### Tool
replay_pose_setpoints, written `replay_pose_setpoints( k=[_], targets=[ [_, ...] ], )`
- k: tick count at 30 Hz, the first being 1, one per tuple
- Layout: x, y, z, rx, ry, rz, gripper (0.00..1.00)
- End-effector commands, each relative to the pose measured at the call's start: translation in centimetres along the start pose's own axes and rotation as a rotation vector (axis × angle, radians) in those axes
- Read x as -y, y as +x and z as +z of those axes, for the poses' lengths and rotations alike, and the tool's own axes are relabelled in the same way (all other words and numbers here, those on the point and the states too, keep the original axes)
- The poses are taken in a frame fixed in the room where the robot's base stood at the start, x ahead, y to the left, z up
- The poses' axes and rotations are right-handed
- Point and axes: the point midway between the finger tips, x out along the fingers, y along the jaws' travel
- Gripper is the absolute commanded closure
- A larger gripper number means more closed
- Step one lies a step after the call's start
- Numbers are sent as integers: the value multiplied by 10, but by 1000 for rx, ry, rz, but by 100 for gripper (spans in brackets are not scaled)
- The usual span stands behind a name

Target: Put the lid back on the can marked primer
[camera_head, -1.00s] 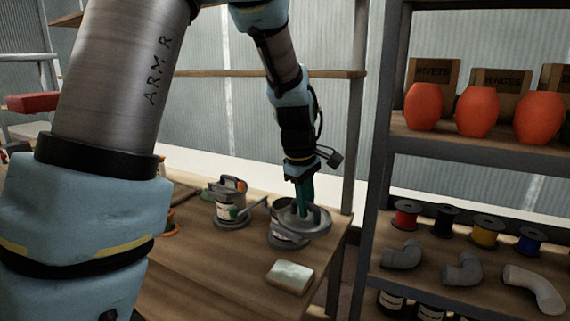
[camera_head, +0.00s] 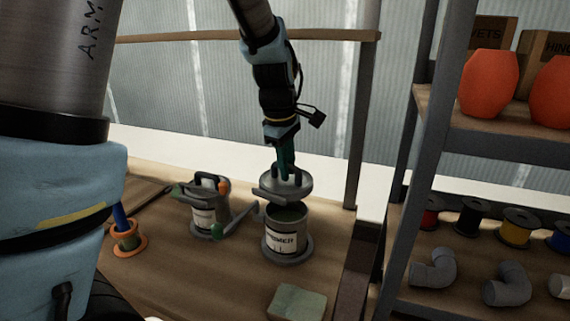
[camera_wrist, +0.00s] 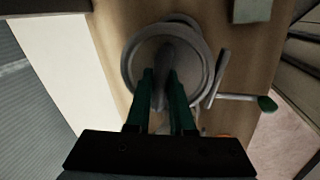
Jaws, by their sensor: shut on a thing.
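The can marked primer (camera_head: 284,240) stands upright on the bench, its top uncovered with dark contents showing. My gripper (camera_head: 288,174) is above it, its green fingers shut on the handle of a round grey lid (camera_head: 300,187). The lid hangs just above the can, roughly over the opening and slightly toward the back, with a visible gap in the head view. In the wrist view my gripper (camera_wrist: 164,88) grips the lid (camera_wrist: 133,66) by its middle handle. The lid hides most of the can there.
A second labelled can (camera_head: 203,218) with tools stands to the left. A pale block (camera_head: 297,303) lies in front. A shelf post (camera_head: 405,180) rises at the right; an orange-rimmed holder (camera_head: 126,238) stands far left.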

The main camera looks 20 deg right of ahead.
Motion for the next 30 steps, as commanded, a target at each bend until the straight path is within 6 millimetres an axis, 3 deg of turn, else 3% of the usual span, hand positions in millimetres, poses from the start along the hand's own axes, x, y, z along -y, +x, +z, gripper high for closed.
replay_pose_setpoints(
  k=[13,20,30],
  targets=[
    [10,50,0,0,0,0,100],
    [12,62,0,0,0,0,100],
    [12,62,0,0,0,0,100]
  ],
)
